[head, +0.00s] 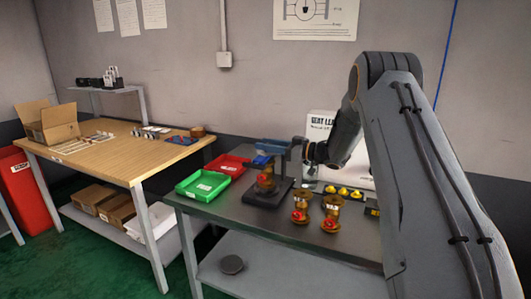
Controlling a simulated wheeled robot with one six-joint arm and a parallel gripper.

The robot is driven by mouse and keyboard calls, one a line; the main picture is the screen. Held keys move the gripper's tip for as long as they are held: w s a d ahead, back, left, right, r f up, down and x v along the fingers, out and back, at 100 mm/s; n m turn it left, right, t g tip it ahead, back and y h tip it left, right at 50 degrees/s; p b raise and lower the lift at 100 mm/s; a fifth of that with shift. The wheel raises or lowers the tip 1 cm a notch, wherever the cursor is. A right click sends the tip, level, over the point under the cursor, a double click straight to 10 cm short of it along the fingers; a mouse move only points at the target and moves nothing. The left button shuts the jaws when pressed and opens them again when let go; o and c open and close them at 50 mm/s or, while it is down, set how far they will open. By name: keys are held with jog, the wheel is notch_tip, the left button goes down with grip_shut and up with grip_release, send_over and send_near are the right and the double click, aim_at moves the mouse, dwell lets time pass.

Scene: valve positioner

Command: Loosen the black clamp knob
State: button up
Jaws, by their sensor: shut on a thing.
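A clamp fixture with a dark base plate (258,198) stands on the grey bench (225,217), with a blue part (271,146) near its top. A brass valve with a red part (266,181) stands upright in it. My gripper (297,150) reaches in from the right at the height of the fixture's top and is shut on the black clamp knob there. The knob itself is too small and too covered to make out apart from the jaws and fixture.
Two brass valves with red parts (331,213) stand right of the fixture. A green tray (203,185) and a red tray (229,166) lie to the left. A white board (357,168) and yellow pieces (343,191) are behind. A wooden table (110,150) stands further left.

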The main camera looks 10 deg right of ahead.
jog(key=n+g+y+b, duration=0.1)
jog(key=g+b, duration=0.1)
jog(key=n+g+y+b, duration=0.1)
jog(key=n+g+b, duration=0.1)
jog(key=shift+w+d+f, duration=0.1)
jog(key=shift+w+f, duration=0.05)
jog(key=shift+f, duration=0.05)
jog(key=shift+r+n+g+y+b, duration=0.1)
jog(key=shift+n+g+y+b, duration=0.4)
jog(key=shift+g+b, duration=0.5)
jog(key=shift+r, duration=0.1)
jog(key=shift+r+n+g, duration=0.15)
jog(key=shift+n+g, duration=0.15)
jog(key=o, duration=1.1)
jog(key=shift+c, duration=0.2)
jog(key=b+v, duration=0.2)
jog(key=v, duration=0.5)
jog(key=shift+d, duration=0.35)
